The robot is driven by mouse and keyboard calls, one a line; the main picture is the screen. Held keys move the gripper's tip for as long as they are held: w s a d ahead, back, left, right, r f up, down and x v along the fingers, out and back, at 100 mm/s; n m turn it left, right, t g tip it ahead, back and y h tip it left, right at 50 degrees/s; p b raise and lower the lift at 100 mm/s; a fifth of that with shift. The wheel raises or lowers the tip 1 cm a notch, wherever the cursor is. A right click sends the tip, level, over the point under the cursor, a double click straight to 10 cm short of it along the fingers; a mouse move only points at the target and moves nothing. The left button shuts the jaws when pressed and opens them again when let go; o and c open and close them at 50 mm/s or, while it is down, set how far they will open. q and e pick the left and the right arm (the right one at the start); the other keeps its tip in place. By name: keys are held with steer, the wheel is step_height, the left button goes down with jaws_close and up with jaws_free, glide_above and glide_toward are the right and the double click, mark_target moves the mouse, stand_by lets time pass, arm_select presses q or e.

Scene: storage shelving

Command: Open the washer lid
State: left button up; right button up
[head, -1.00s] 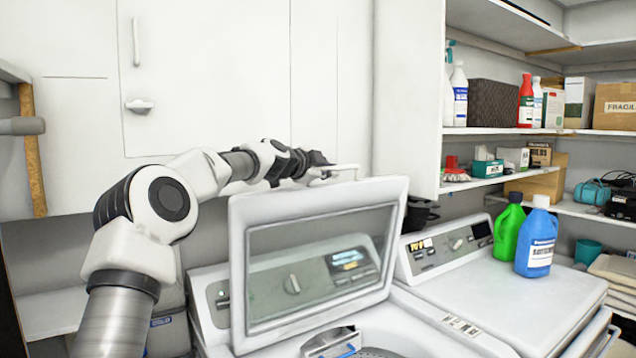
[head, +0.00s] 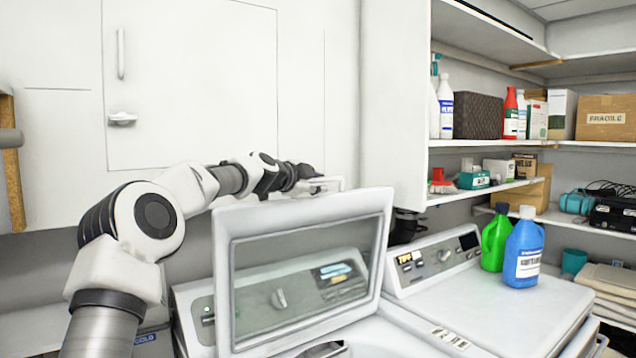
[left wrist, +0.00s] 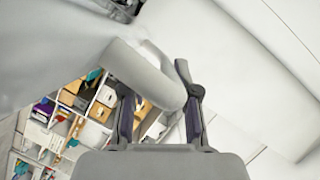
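The washer lid (head: 222,270) is a white frame with a clear window. In the head view it stands raised, close to upright, above the washer's tub opening. Its white handle (head: 327,184) is at the top edge. My left gripper (head: 314,184) is at that handle, reached from the left. In the left wrist view the curved white handle (left wrist: 145,72) passes between the two spread fingers and covers part of one. The fingers are apart; firm contact cannot be told. My right gripper is not in view.
A dryer (head: 480,305) stands right of the washer, with a green bottle (head: 495,240) and a blue bottle (head: 523,252) on top. Shelves (head: 580,145) with boxes and bottles are at the right. A white cabinet (head: 190,90) is behind the arm.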

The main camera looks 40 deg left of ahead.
arm_select(q)
steer(key=s+r, duration=0.1)
steer(key=s, duration=0.6)
steer(key=shift+d+r, duration=0.15)
steer(key=shift+r, duration=0.05)
steer(key=shift+s+r, duration=0.1)
steer(key=shift+s, duration=0.1)
